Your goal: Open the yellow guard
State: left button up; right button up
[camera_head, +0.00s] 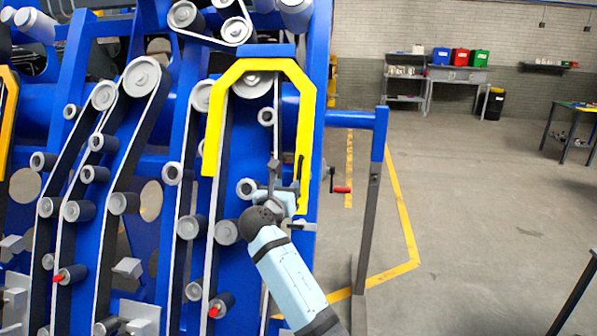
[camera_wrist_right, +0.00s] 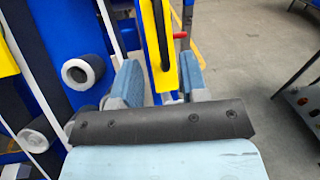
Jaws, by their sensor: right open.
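The yellow guard (camera_head: 305,110) is an upside-down U on the blue machine, arching over the pulleys and belt. Its left leg is shorter than its right leg. My right gripper (camera_head: 287,175) is at the lower part of the right leg, coming from below. In the right wrist view the guard's right leg (camera_wrist_right: 154,60) lies between the two spread, blue-padded fingers of my right gripper (camera_wrist_right: 160,75). The jaws are open around it; I cannot tell whether either pad touches it. My left gripper is not in view.
Rollers and belts (camera_head: 140,78) fill the blue chassis on the left. A red-handled crank (camera_head: 341,189) and a blue-topped grey post (camera_head: 370,200) stand just right of the guard. The floor (camera_head: 480,200) further right is mostly clear, with tables at the far right.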

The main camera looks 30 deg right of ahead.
aim_at(298, 174)
jog(key=p+x, duration=0.1)
jog(key=x, duration=0.9)
jog(key=shift+w+d+f, duration=0.1)
grip_shut()
